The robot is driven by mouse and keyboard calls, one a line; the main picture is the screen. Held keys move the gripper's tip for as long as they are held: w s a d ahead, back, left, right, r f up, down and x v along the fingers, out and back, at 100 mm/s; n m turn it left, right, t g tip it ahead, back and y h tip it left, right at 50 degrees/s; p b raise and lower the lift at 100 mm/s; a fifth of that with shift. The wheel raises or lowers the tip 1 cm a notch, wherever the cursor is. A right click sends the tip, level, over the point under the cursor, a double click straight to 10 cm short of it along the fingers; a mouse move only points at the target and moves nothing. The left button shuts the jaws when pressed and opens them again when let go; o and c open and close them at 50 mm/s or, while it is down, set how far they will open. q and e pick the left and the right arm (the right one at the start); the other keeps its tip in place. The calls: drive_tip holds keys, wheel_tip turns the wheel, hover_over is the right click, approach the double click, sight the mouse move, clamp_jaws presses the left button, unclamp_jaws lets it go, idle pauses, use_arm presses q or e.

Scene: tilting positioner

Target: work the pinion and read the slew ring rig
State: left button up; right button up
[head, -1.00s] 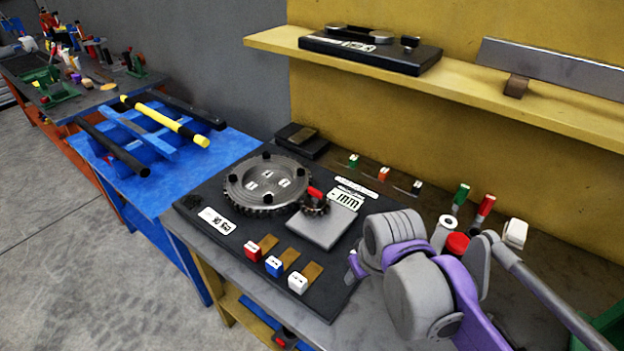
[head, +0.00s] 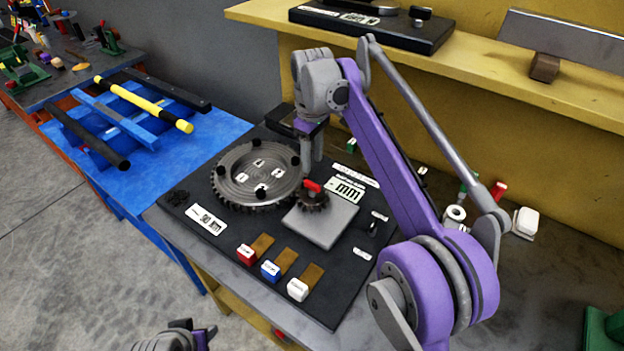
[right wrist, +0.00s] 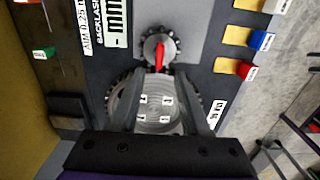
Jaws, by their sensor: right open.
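The slew ring (head: 240,188) is a grey toothed disc with black knobs and small white labels, flat on the dark board (head: 222,248). The small dark pinion (head: 316,205) with a red handle (head: 311,186) sits beside its rim on a grey plate (head: 330,222). My right gripper (head: 312,158) hangs over the board behind the pinion. In the right wrist view my right gripper (right wrist: 160,76) is open and empty, its fingers over the slew ring (right wrist: 152,112); the pinion (right wrist: 150,57) and red handle (right wrist: 166,52) lie beyond the tips. A grey and purple piece of my left arm shows at the bottom; its jaws are unclear.
Red (head: 246,256), blue (head: 270,270) and white (head: 297,289) blocks stand by tan pads at the board's front. A white "mm" label (head: 345,190) lies behind the pinion. A yellow shelf (head: 480,70) overhangs the back. The blue bench (head: 150,170) at left holds bars.

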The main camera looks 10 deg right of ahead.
sight(312, 183)
wheel_tip(312, 183, down, 8)
drive_tip(key=shift+f+b, duration=0.1)
drive_tip(key=shift+b, duration=0.3)
clamp_jaws()
